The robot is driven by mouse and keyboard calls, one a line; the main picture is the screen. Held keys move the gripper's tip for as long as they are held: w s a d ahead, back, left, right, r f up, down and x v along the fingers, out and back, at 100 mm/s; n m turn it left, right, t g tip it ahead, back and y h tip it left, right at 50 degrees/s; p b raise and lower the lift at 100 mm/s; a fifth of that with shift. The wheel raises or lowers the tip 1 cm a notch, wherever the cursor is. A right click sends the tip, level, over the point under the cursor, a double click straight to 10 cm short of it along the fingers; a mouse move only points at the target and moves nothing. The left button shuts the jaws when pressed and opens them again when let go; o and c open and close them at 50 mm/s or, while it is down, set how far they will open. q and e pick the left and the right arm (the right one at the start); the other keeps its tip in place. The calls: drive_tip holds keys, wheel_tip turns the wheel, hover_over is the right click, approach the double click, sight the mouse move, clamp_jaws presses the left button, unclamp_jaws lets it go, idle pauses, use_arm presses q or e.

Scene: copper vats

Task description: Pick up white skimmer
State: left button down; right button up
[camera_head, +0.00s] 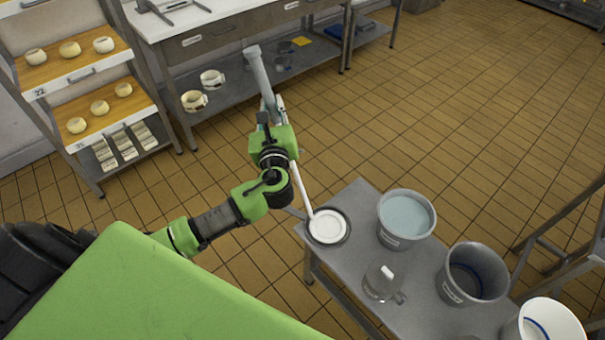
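The white skimmer (326,225) has a flat round head and a long thin white handle. Its head lies over a dark round rim at the near-left corner of the grey metal table (365,262). The handle slants up and left, and its upper end passes close beside or behind my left wrist. My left arm reaches in from the left with green and black joints. My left gripper (278,105) is near the upper handle, but its fingers are small and partly hidden, so its grip is unclear. My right gripper is not in view.
A bucket of pale liquid (406,217), a clear jug (381,282), an empty grey bucket (472,274) and a white bucket (546,325) stand on the table. A cheese rack (88,72) and workbench (222,22) are behind. Tiled floor at right is mostly clear.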

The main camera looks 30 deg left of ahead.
sight(270, 90)
use_arm(q)
drive_tip(key=shift+r, duration=0.1)
wheel_tip(270, 90, up, 9)
drive_tip(key=shift+r, duration=0.2)
wheel_tip(270, 90, up, 5)
drive_tip(key=p, duration=0.5)
wheel_tip(270, 90, up, 2)
drive_tip(key=p, duration=0.3)
drive_tip(key=shift+r, duration=0.25)
